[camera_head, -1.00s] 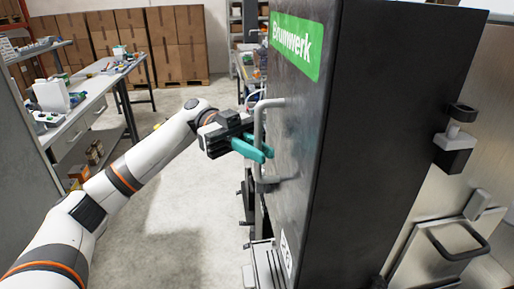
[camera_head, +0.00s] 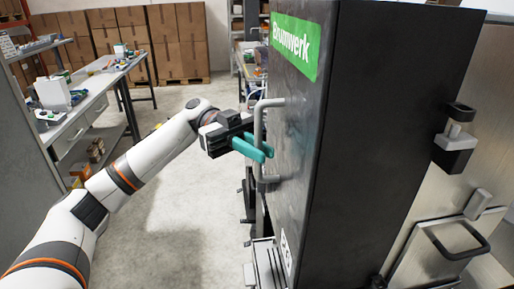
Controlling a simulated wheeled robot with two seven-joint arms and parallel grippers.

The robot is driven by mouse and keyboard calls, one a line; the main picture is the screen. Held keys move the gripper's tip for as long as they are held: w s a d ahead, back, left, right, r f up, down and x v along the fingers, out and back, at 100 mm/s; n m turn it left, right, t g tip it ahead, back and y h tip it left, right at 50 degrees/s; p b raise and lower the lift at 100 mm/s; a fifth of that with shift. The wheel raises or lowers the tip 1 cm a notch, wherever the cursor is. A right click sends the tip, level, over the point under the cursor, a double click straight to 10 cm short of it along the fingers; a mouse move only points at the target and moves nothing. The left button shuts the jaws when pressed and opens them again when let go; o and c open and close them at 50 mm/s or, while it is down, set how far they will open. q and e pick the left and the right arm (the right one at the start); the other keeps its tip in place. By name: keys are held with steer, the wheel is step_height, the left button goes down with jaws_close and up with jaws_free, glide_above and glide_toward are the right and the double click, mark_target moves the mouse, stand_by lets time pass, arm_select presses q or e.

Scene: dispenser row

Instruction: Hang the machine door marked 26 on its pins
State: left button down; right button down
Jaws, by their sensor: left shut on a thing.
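The large dark door (camera_head: 382,130) has a green "Brunwerk" label (camera_head: 296,45) and a grey bar handle (camera_head: 259,135) on its left face. A small white label (camera_head: 286,254) low on that face is too oblique to read. My left gripper (camera_head: 262,152), with teal fingers, is shut on the handle. At the right edge of the door, a black hinge ring (camera_head: 460,111) shows above a light pin (camera_head: 454,131) on a black block (camera_head: 453,155). Any other pin is hidden. My right gripper is out of view.
A steel machine front (camera_head: 440,225) with a flap and dark handle (camera_head: 459,243) stands at right. A workbench (camera_head: 98,95) with small items is at left. Stacked cartons (camera_head: 150,45) stand at the back. The floor (camera_head: 185,190) between is clear.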

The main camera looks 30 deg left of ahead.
arm_select(q)
steer(key=shift+f+b, duration=0.45)
steer(key=shift+f, duration=0.35)
steer(key=shift+w+d+f+p, duration=0.1)
steer(key=shift+w+d+p, duration=0.1)
steer(key=shift+p, duration=0.25)
stand_by(0.4)
steer(key=c, duration=1.4)
jaws_free()
steer(key=shift+s+d, duration=0.1)
steer(key=shift+o, duration=0.2)
steer(key=shift+f, duration=0.25)
steer(key=b+v, duration=0.4)
steer(key=v, duration=0.8)
steer(key=shift+r, duration=0.2)
steer(key=shift+f, duration=0.1)
